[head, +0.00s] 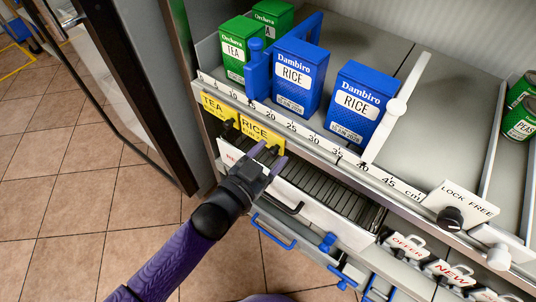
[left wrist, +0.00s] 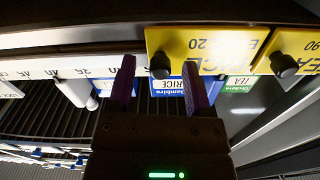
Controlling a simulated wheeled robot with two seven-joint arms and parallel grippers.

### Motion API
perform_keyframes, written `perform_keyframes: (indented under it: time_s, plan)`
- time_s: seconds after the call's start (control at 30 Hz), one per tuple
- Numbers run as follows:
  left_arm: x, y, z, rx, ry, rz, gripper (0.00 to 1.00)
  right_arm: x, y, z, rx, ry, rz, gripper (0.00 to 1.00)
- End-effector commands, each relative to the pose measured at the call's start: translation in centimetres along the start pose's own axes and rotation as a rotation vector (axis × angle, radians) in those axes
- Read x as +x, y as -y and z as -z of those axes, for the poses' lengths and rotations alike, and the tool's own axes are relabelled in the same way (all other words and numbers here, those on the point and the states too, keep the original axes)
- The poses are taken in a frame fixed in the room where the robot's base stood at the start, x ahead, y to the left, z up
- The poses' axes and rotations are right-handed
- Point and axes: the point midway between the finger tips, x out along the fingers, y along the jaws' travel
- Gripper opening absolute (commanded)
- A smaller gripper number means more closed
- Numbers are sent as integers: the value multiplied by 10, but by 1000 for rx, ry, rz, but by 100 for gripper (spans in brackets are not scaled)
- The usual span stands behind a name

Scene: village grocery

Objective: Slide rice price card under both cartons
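The yellow RICE price card (head: 258,133) hangs on the shelf's front rail beside the yellow TEA card (head: 214,104). It also shows upside down in the left wrist view (left wrist: 205,42), with a black knob (left wrist: 160,66) at its lower corner. Two blue Dambiro RICE cartons, one left (head: 298,78) and one right (head: 356,103), stand upright on the shelf with a gap between them. My left gripper (head: 268,157) is open, its purple fingers apart on either side of the knob; I cannot tell whether they touch it. My right gripper is out of view.
A blue divider (head: 257,72) separates the green TEA cartons (head: 236,48) from the rice. A white divider (head: 398,107) stands right of the rice. A numbered cm scale (head: 310,138) runs along the front. A LOCK FREE knob (head: 449,217) is at right; a wire drawer (head: 322,187) lies below.

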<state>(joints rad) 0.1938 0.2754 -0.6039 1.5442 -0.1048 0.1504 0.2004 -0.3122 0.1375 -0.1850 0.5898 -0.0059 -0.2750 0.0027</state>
Motion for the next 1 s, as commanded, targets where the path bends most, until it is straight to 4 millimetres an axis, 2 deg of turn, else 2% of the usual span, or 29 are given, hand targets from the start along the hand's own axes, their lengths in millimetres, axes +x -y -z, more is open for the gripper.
perform_keyframes:
  time_s: [0.03,0.2,0.3,1.0]
  plan:
    - [0,0,0,0,0,0,54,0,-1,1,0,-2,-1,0]
    - [0,0,0,0,0,0,18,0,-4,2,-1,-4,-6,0]
    - [0,0,0,0,1,0,0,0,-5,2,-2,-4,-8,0]
    - [-1,0,-1,0,2,0,0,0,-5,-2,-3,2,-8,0]
